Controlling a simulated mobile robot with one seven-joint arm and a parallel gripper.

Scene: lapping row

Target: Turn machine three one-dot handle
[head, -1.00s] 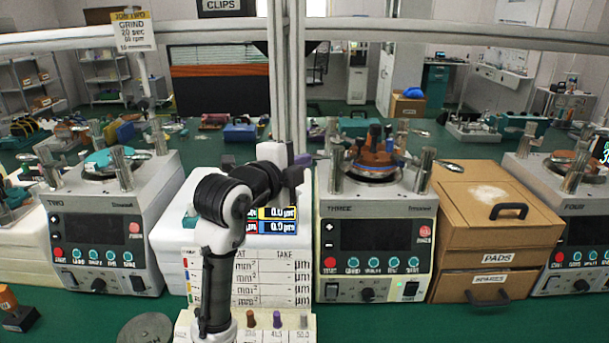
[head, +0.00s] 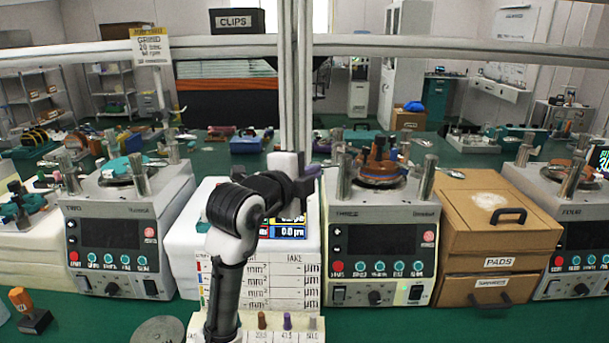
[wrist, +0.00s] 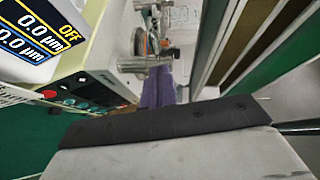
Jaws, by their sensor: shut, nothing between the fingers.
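Machine three (head: 380,236) is a grey-white unit with a dark screen, a red button and several teal buttons. On its top are metal posts and a copper-orange round part (head: 379,167) with dark upright pieces. I cannot make out any dots on handles.
A white unit with a micrometre display (head: 285,231) stands left of machine three, below my gripper. Brown boxes marked PADS (head: 497,262) stand to the right. Machine two (head: 118,240) and machine four (head: 572,250) are farther out. A horizontal rail (head: 430,45) crosses above.

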